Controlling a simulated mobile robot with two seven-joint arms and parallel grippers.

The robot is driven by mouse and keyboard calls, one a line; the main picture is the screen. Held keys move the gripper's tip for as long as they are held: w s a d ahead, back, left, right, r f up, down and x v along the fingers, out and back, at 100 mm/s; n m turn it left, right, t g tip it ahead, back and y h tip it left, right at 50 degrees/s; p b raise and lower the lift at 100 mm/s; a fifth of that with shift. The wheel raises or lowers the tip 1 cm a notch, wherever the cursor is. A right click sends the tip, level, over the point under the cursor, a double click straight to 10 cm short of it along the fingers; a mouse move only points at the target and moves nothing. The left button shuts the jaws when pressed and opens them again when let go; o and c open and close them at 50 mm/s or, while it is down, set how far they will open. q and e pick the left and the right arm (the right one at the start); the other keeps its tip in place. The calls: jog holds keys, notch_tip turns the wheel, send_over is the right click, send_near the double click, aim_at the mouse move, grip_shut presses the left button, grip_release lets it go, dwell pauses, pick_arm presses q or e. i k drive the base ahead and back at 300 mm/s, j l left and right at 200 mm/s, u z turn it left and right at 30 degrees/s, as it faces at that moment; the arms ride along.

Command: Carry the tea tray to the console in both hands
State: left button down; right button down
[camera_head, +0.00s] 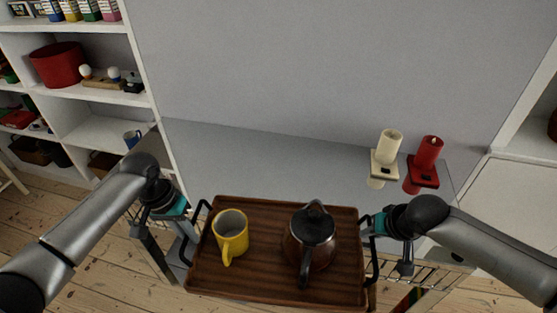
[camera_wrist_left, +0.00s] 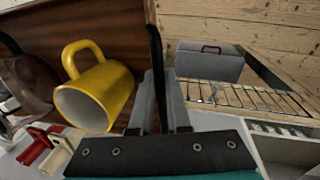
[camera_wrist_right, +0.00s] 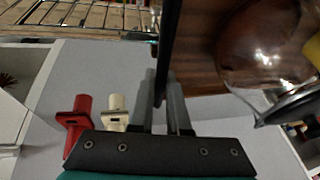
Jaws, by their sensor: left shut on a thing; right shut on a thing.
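The brown wooden tea tray (camera_head: 265,284) is in the lower middle of the head view, with a black handle at each end. A yellow mug (camera_head: 230,236) stands on its left half and a dark teapot (camera_head: 311,240) on its right half, both upright. My left gripper (camera_head: 198,222) is shut on the left handle, which runs between its fingers in the left wrist view (camera_wrist_left: 158,75). My right gripper (camera_head: 372,226) is shut on the right handle, also seen between the fingers in the right wrist view (camera_wrist_right: 165,75). The grey console top (camera_head: 270,160) lies beyond the tray; the tray hides part of it.
A cream candle (camera_head: 389,143) and a red candle (camera_head: 429,153) in holders stand on the console's right end. A white shelf unit (camera_head: 95,130) with a red pot (camera_head: 57,64) is at the left. The console's middle and left are clear.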

aim_at(278, 173)
jog(key=i, duration=1.05)
